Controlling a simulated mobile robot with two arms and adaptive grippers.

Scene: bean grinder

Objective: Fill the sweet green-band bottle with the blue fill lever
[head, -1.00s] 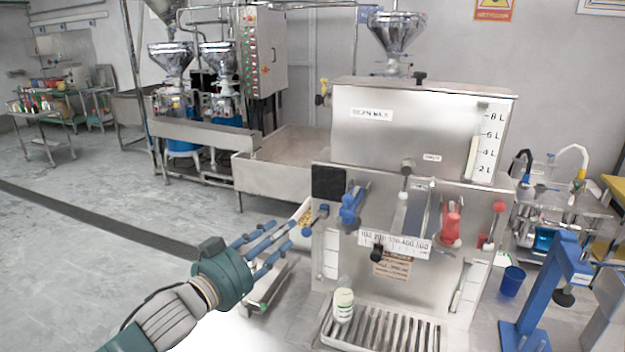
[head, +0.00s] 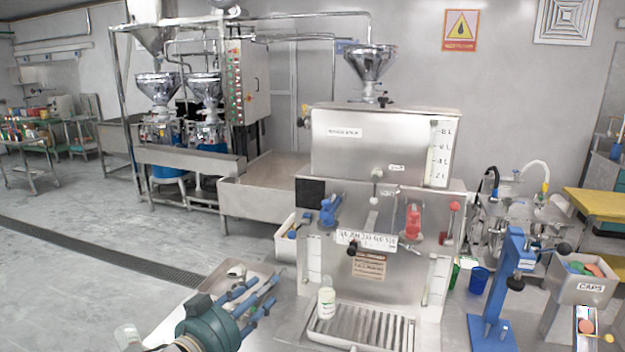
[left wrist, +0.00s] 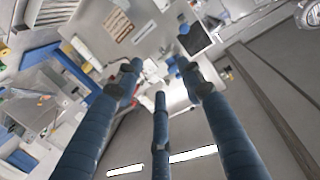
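A small whitish bottle with a pale green label (head: 326,300) stands upright on the slatted drip tray (head: 313,325) at the front left of the steel filling machine (head: 384,140). I cannot make out its label wording. The blue fill lever (head: 329,210) is on the machine's front, above and close to the bottle's line; a red lever (head: 413,222) is to its right. My left gripper (head: 262,298) is left of the bottle and below the blue lever, apart from both. Its blue fingers are spread and empty, also in the left wrist view (left wrist: 160,85). My right gripper is not visible.
A metal tray (head: 198,283) holding a small pale item lies behind my left gripper. Another pale bottle (head: 128,338) is at the lower left. Right of the machine are a blue cup (head: 479,280), a blue press stand (head: 512,270) and a caps bin (head: 590,288).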

